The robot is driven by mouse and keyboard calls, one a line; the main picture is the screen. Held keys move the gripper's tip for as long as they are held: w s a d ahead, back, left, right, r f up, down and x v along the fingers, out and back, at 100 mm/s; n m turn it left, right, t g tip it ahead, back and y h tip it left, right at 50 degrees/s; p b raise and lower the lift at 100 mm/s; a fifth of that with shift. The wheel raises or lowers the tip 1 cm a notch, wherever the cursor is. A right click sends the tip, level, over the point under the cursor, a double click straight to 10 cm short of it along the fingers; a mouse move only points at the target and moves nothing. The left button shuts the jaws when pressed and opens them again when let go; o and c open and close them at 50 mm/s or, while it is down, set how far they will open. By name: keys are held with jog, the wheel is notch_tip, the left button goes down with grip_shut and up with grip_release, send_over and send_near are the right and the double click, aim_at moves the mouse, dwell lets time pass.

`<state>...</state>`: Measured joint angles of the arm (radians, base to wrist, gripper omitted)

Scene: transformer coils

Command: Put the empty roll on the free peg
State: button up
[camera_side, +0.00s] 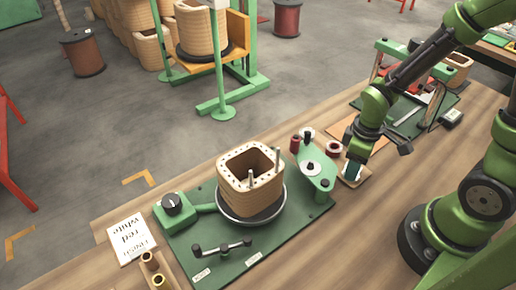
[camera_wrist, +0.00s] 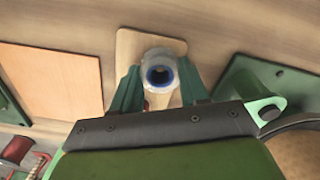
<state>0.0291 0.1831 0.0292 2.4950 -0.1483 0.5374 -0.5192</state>
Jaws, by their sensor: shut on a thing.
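The empty roll (camera_wrist: 159,72), pale with a blue-rimmed dark hole, stands between my fingers in the wrist view. My gripper (camera_wrist: 158,88) is shut on it, above or on a small wooden board (camera_wrist: 132,46); I cannot tell whether the roll touches it. In the side view my gripper (camera_side: 352,172) is low over this board (camera_side: 358,180) and mostly hides the roll. Left of it is a green bracket (camera_side: 322,165) with a pale disc and dark knob-like posts. I cannot clearly tell which peg is free.
A square tan coil (camera_side: 237,196) with upright rods sits on a round plate on the green base (camera_side: 213,256). A red roll (camera_side: 333,149) lies between the bracket and my gripper. A lettered card (camera_side: 131,240) is at left. Bare tabletop (camera_side: 325,245) lies in front.

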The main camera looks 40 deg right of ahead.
jog(key=o, duration=1.1)
jog(key=shift+o, duration=0.2)
jog(key=o, duration=0.3)
jog(key=shift+o, duration=0.2)
jog(key=shift+r, duration=2.55)
